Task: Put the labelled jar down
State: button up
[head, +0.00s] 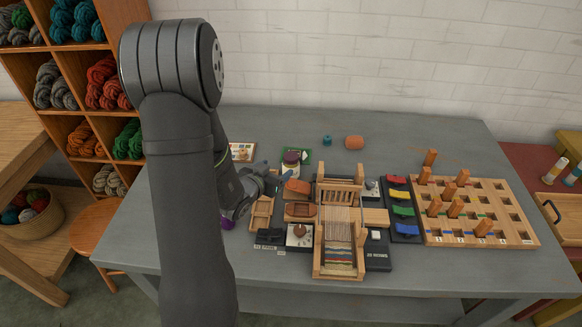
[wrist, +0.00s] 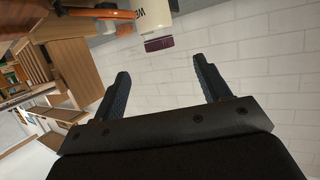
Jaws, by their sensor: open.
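The labelled jar (head: 291,162) has a pale body and a dark red lid. It stands upright toward the back of the grey table, by a green card. In the wrist view the jar (wrist: 153,18) shows at the top edge, partly cut off, with dark letters on its label. My gripper (head: 272,180) is just left of and nearer than the jar. In the wrist view its two fingers (wrist: 163,78) are apart, with nothing between them; the jar is beyond the fingertips.
A small wooden loom (head: 338,255) and wooden trays crowd the table centre. A pegboard (head: 505,228) with several pegs is at the right. An orange roll (head: 354,142) and a teal spool (head: 327,140) lie at the back. The table's back right is clear.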

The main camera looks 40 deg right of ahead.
aim_at(293, 157)
jog(key=x, duration=1.3)
jog(key=c, duration=1.3)
